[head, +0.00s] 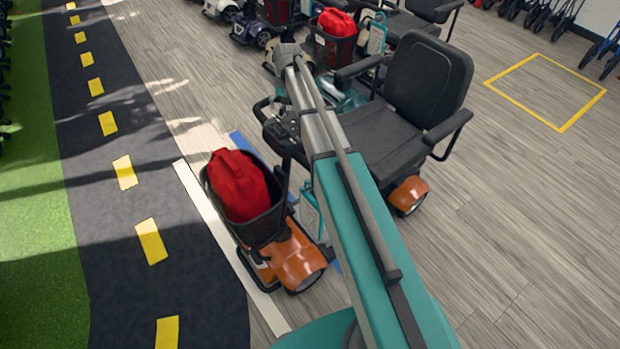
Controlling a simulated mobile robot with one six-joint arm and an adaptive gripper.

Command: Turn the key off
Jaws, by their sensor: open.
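An orange mobility scooter (297,262) with a black seat (428,78) stands beneath my arm. Its dark handlebar and control head (280,125) show just left of my arm, partly covered by it. The key is too small or hidden, so I cannot tell its position. My arm rises from the bottom of the head view across the scooter, with its far joint above the handlebar. My gripper cannot be made out; the arm or the scooter hides it.
A black front basket (262,228) holds a red bag (238,185). More scooters stand in a row behind, one with another red bag (336,22). A dark lane with yellow dashes (124,172) runs at left. Open floor lies at right around a yellow square outline (565,127).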

